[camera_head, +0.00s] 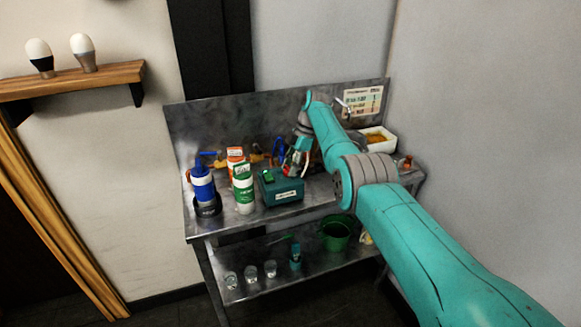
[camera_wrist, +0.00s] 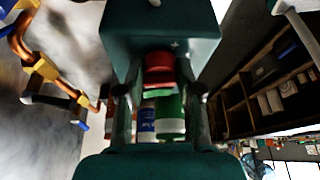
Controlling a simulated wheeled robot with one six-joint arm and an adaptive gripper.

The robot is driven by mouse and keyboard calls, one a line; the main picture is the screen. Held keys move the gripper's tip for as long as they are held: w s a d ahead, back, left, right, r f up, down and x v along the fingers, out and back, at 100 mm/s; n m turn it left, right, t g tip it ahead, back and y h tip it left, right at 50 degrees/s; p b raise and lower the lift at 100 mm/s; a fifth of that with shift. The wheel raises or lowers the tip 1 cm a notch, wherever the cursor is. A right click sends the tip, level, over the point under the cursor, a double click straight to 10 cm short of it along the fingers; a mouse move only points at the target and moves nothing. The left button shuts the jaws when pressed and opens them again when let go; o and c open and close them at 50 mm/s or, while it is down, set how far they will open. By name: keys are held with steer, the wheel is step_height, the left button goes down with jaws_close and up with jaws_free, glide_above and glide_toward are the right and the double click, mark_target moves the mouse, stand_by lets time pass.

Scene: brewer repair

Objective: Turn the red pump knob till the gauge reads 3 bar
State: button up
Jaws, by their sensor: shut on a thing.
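My gripper (camera_wrist: 160,84) shows in the wrist view with one finger on each side of the red knob (camera_wrist: 159,67). It is shut on the knob, which sits just below a dark teal body (camera_wrist: 160,30). In the head view my gripper (camera_head: 296,163) is low over the back of the bench, behind the teal box, and the knob cannot be made out clearly there. I cannot make out the gauge or its reading in either view.
The metal bench (camera_head: 318,190) holds a blue bottle (camera_head: 202,186), a green-and-white bottle (camera_head: 243,188), a labelled teal box (camera_head: 284,189) and a white bin (camera_head: 376,140). Copper piping (camera_wrist: 35,60) runs at left in the wrist view. A green bucket (camera_head: 337,233) and glasses stand below.

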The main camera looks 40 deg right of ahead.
stand_by(0.3)
steer(key=o, duration=1.2)
steer(key=shift+c, duration=0.2)
step_height(320, 180, up, 10)
